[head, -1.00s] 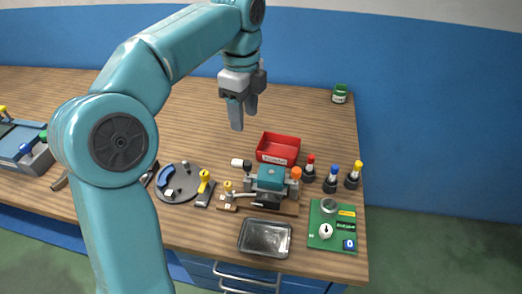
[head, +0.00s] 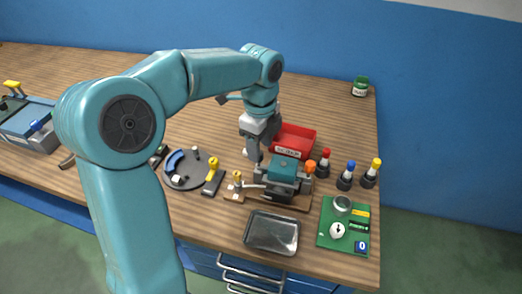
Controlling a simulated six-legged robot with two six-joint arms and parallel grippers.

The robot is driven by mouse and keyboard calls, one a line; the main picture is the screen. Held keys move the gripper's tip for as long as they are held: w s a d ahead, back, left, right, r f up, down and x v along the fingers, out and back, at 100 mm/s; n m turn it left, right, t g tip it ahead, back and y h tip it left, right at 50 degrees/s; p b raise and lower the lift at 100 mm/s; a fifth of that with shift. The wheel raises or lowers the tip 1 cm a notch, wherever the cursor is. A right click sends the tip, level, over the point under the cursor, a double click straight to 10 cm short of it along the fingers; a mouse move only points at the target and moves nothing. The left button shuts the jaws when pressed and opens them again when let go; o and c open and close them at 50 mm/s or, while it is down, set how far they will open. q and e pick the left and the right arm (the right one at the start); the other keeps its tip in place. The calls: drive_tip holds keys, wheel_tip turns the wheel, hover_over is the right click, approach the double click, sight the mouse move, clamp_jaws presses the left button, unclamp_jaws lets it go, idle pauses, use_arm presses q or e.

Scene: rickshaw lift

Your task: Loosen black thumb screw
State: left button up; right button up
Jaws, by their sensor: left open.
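The clamp-like device (head: 281,173) with a teal block on top sits on a wooden base near the table's front edge. An orange knob (head: 310,166) is at its right end and a yellow knob (head: 238,175) stands at its left. My left gripper (head: 254,157) is open and points down at the device's back left corner. The black thumb screw is hidden behind its fingers, so I cannot tell whether they touch it. My right gripper is not in view.
A red bin (head: 294,140) stands close behind the device. Red, blue and yellow-capped bottles (head: 345,176) stand to the right. A metal tray (head: 272,232) and a green board (head: 344,225) lie in front. A round grey plate (head: 185,170) lies left.

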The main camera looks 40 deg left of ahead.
use_arm(q)
drive_tip(key=shift+s+a+f, duration=0.1)
drive_tip(key=shift+s+f, duration=0.2)
drive_tip(key=shift+f, duration=0.2)
drive_tip(key=shift+s, duration=0.35)
drive_tip(key=shift+f, duration=0.15)
drive_tip(key=shift+w+f, duration=0.25)
drive_tip(key=shift+w, duration=0.3)
drive_tip(key=shift+s+r, duration=0.15)
drive_tip(key=shift+s, duration=0.2)
drive_tip(key=c, duration=0.7)
clamp_jaws()
drive_tip(key=shift+w, duration=0.15)
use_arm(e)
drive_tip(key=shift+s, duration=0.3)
